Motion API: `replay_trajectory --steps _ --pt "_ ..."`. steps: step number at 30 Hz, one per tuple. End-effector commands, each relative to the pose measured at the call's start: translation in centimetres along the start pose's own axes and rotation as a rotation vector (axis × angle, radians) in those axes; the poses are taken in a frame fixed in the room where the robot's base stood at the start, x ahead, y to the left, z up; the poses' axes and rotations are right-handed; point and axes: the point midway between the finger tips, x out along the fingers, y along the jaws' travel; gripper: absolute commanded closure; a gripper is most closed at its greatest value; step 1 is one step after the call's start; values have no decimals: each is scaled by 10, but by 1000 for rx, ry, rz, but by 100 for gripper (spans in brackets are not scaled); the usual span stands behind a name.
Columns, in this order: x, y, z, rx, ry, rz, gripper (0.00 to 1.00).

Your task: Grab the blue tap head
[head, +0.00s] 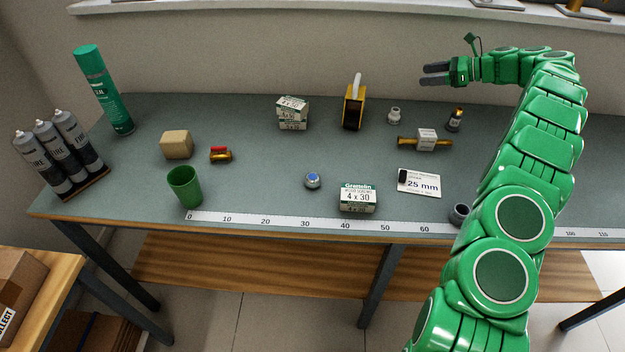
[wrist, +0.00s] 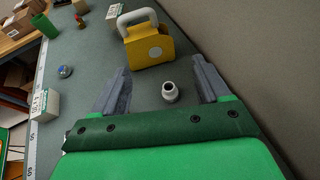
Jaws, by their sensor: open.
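The blue tap head (head: 312,180) is a small silvery knob with a blue top. It stands on the grey-green workbench (head: 260,160) near its front edge, left of the front screw box. In the wrist view the tap head (wrist: 65,71) shows small at the left. My gripper (head: 434,74) is open and empty, raised over the back right of the bench, well away from the tap head. In the wrist view the gripper fingers (wrist: 158,88) stand apart, with a white fitting (wrist: 170,92) visible between them on the bench below.
A screw box (head: 358,198) stands right of the tap head, and a green cup (head: 185,187) stands left. A yellow holder with a white handle (head: 354,106) stands behind. A brass valve with a red handle (head: 220,155) lies left. A ruler (head: 270,220) runs along the front edge.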

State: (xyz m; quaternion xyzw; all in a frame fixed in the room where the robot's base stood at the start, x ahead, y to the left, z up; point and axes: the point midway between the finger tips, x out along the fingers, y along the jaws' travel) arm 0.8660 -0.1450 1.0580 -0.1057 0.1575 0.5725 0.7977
Motion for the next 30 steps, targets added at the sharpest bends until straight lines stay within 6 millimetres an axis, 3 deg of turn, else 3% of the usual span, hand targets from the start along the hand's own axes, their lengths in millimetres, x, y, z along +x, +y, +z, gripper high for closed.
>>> replay_trajectory --steps 10,17,23,30 --pt "56 -1 33 61 -18 -13 25" --pt "121 6 65 147 -33 -27 25" --pt "214 29 108 277 -35 -55 25" --pt "328 82 143 476 -5 -119 25"
